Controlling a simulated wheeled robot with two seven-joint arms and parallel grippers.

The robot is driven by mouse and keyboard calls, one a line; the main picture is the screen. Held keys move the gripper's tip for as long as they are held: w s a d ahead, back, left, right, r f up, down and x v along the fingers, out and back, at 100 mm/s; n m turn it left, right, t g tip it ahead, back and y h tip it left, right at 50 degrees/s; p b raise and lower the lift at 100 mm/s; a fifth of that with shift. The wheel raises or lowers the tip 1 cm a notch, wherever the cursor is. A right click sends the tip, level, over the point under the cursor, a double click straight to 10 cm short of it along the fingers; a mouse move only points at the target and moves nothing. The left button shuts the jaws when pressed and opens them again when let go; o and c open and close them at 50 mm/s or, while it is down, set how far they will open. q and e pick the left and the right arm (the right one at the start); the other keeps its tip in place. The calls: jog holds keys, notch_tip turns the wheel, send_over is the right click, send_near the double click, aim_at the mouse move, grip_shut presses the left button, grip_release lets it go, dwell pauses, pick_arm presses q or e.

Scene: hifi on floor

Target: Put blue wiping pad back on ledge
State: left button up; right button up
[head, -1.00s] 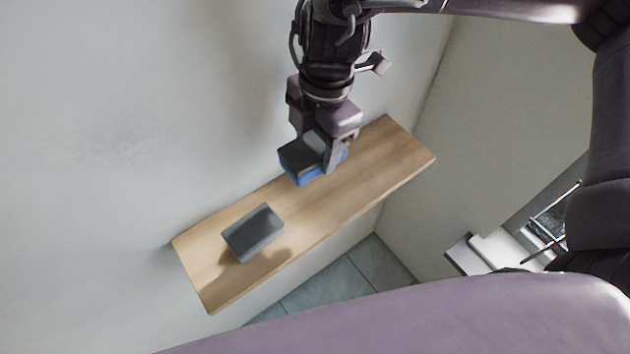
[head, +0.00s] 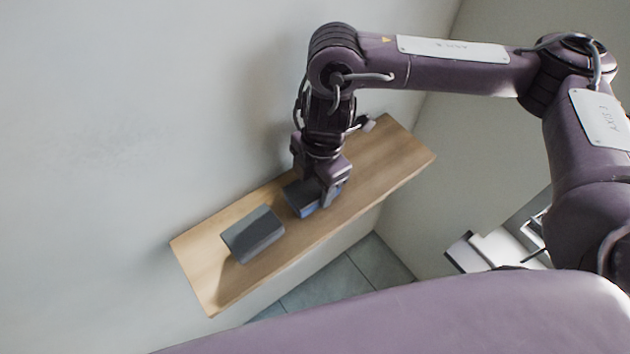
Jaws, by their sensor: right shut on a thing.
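The blue wiping pad (head: 303,201) has a dark grey top and a blue side. It is at the middle of the wooden ledge (head: 375,168), low over the surface; I cannot tell whether it touches the wood. My right gripper (head: 322,198) reaches down from above and is shut on the pad, hiding part of it. My left gripper is not in view.
A dark grey block (head: 253,234) lies on the ledge to the left of the blue pad, with a small gap between them. The wall (head: 130,120) runs along the ledge's back edge.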

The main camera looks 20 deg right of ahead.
jog(key=o, duration=1)
jog(key=shift+f, duration=0.15)
jog(key=shift+r, duration=0.3)
jog(key=r, duration=0.4)
jog(key=d+r, duration=0.1)
jog(key=r, duration=0.6)
jog(key=shift+w+d+r, duration=0.15)
jog(key=shift+w+r, duration=0.1)
jog(key=shift+r, duration=0.1)
